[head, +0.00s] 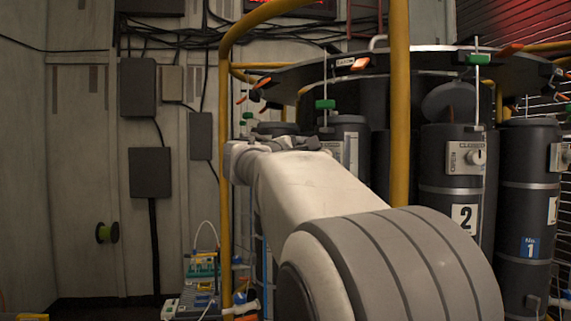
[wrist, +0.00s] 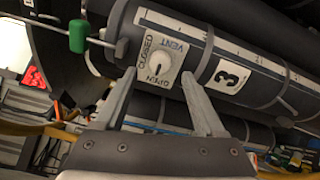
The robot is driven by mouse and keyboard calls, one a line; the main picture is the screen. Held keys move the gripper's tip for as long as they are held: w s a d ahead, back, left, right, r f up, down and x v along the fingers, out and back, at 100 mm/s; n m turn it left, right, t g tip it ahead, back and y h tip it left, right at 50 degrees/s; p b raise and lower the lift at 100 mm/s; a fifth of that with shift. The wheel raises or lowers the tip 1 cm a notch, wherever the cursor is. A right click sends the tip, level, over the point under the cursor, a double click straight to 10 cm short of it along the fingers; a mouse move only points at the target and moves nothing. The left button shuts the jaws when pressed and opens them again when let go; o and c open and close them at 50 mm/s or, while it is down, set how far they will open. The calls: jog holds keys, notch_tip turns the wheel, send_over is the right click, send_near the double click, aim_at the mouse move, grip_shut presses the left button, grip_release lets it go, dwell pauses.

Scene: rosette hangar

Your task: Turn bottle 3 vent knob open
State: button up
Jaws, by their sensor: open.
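Bottle 3 (wrist: 250,93) is a dark cylinder lying slantwise across the wrist view, with a white "3" label. Its round pale vent knob (wrist: 158,62) sits on a white plate (wrist: 176,33) lettered CLOSED, VENT and OPEN. I cannot tell surely which word the knob's mark points to. My gripper (wrist: 159,74) is open, its two fingers to either side of the knob in the picture; contact cannot be made out. In the head view my gripper (head: 308,143) is at the far end of my arm, small and unclear, and my arm hides much of what lies behind.
Bottle 2 (head: 431,200) and bottle 1 (head: 517,205) stand to the right, each with its own knob plate. A yellow post (head: 400,100) stands before the bottles. A green clamp on a rod (wrist: 78,36) is close to bottle 3's left end.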

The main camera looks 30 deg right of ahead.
jog(key=b+v, duration=0.2)
jog(key=v, duration=1.1)
jog(key=shift+s, duration=0.1)
jog(key=s+f+m+g+y, duration=0.1)
jog(key=s+f+y, duration=0.35)
jog(key=f, duration=0.55)
jog(key=s+f+m+g+y, duration=0.1)
jog(key=s+f+m+y, duration=0.15)
jog(key=s+f, duration=0.5)
jog(key=s+a+f+m+y, duration=0.1)
jog(key=s+a+f+y, duration=0.2)
jog(key=f, duration=0.3)
jog(key=s+a+f+m+g+y, duration=0.1)
jog(key=s+a+f+m+y, duration=0.1)
jog(key=s+a+f, duration=0.2)
jog(key=s+a+f+m+y, duration=0.2)
jog(key=s+a+f+y, duration=0.1)
jog(key=f, duration=0.6)
jog(key=shift+s+a+f+y, duration=0.2)
jog(key=shift+s+a+y, duration=0.1)
jog(key=shift+s+a, duration=0.45)
